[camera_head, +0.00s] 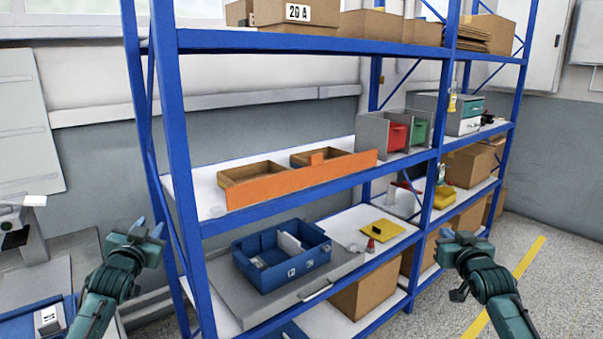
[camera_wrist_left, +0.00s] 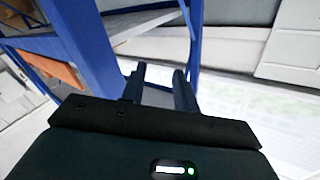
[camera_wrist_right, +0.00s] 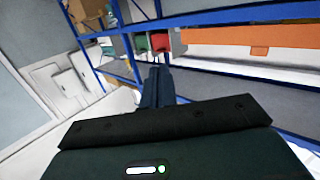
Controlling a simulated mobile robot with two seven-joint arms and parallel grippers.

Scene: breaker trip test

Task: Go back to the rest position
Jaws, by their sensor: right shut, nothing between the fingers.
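My left gripper (camera_head: 148,228) is raised in front of the left post of the blue shelf rack (camera_head: 176,130). In the left wrist view its two fingers (camera_wrist_left: 158,85) stand apart with nothing between them, so it is open. My right gripper (camera_head: 458,238) is raised in front of the rack's right part. In the right wrist view its fingers (camera_wrist_right: 157,85) are together and hold nothing. Neither gripper visibly touches the rack or anything on it.
A blue crate (camera_head: 300,278) sits on the grey lower shelf board (camera_head: 225,285). An orange strip (camera_head: 300,180) fronts cardboard trays above it. Red (camera_head: 397,137) and green (camera_head: 418,132) bins stand further right. Floor with a yellow line (camera_head: 527,258) is clear at the right.

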